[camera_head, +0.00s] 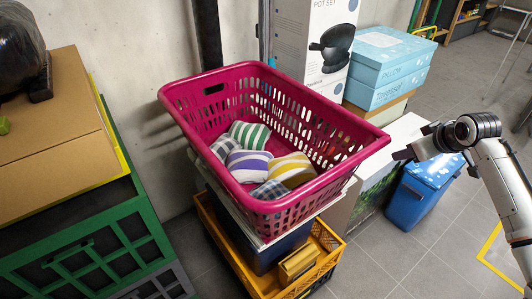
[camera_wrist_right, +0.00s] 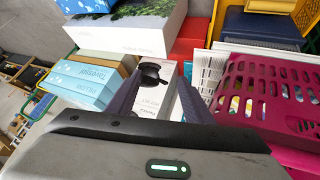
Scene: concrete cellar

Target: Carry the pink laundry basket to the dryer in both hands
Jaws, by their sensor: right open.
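The pink laundry basket (camera_head: 313,190) stands upright on a stack by the wall in the head view. Several folded striped and checked cloths (camera_head: 249,165) lie inside it. The basket also shows at the right of the right wrist view (camera_wrist_right: 258,105). My right gripper (camera_head: 402,154) is just right of the basket's right corner, apparently apart from it. In the wrist view its two dark fingers (camera_wrist_right: 160,100) are spread, with nothing between them. My left gripper is in neither view. I see no dryer.
Under the basket are a dark blue box (camera_head: 270,255) and a yellow crate (camera_head: 248,284). A blue bin (camera_head: 412,200) stands below my right arm. Light blue boxes (camera_head: 390,58) and a tall pot-set box (camera_head: 300,30) stand behind. Green crates (camera_head: 75,255) stand left. Floor (camera_head: 440,265) is clear front right.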

